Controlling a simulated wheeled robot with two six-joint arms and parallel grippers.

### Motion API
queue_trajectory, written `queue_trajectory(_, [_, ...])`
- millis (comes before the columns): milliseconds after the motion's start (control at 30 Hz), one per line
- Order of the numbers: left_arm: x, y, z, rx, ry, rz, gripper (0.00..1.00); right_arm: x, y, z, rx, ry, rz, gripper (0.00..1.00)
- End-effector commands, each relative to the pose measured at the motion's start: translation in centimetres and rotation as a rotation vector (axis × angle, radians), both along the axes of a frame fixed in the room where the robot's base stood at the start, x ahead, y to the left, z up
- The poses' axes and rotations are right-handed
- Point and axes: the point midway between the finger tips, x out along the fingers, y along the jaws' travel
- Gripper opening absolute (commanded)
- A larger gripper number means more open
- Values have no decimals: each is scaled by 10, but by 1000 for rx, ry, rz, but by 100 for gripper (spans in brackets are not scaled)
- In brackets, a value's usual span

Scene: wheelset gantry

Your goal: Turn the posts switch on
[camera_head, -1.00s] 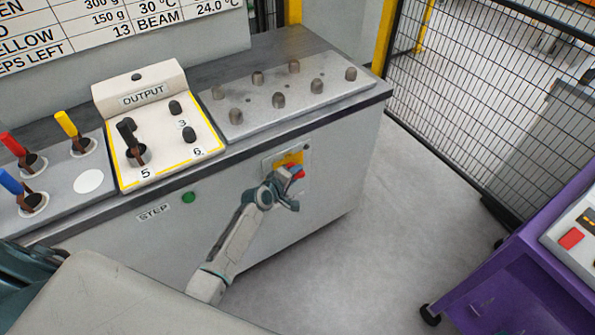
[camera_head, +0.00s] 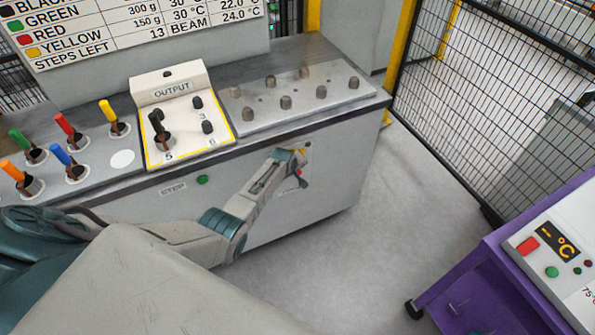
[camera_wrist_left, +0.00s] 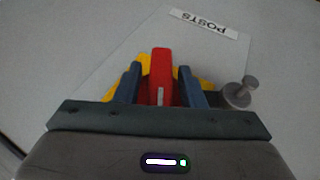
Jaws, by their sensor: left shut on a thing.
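The posts switch has a red handle (camera_wrist_left: 160,75) on a yellow backing (camera_wrist_left: 206,86), mounted on a pale plate with an upside-down "POSTS" label (camera_wrist_left: 207,24) in the left wrist view. My left gripper (camera_wrist_left: 158,71) has its two blue fingers on either side of the red handle and is shut on it. In the head view my left gripper (camera_head: 295,164) is at the cabinet's front face and hides most of the switch; a little red shows beside it. My right gripper is not in view.
A grey knob (camera_wrist_left: 240,91) stands beside the switch. Above on the cabinet are an OUTPUT panel (camera_head: 184,149), coloured levers (camera_head: 68,128) and a plate with several pegs (camera_head: 305,95). A purple cart (camera_head: 468,275) stands at right. The floor between is clear.

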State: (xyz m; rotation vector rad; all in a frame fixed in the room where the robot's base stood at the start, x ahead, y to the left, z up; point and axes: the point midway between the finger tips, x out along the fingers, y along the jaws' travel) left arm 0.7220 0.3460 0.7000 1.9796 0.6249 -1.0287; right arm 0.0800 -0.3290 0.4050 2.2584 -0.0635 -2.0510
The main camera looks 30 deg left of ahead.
Motion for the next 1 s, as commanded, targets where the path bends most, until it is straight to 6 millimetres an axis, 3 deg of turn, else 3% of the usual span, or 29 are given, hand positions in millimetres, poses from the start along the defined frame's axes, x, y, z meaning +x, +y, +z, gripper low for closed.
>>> queue_trajectory(300, [3,-1,-3,158,207,0,0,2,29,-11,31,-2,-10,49])
queue_trajectory(1000, [1,0,-2,281,365,0,0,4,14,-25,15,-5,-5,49])
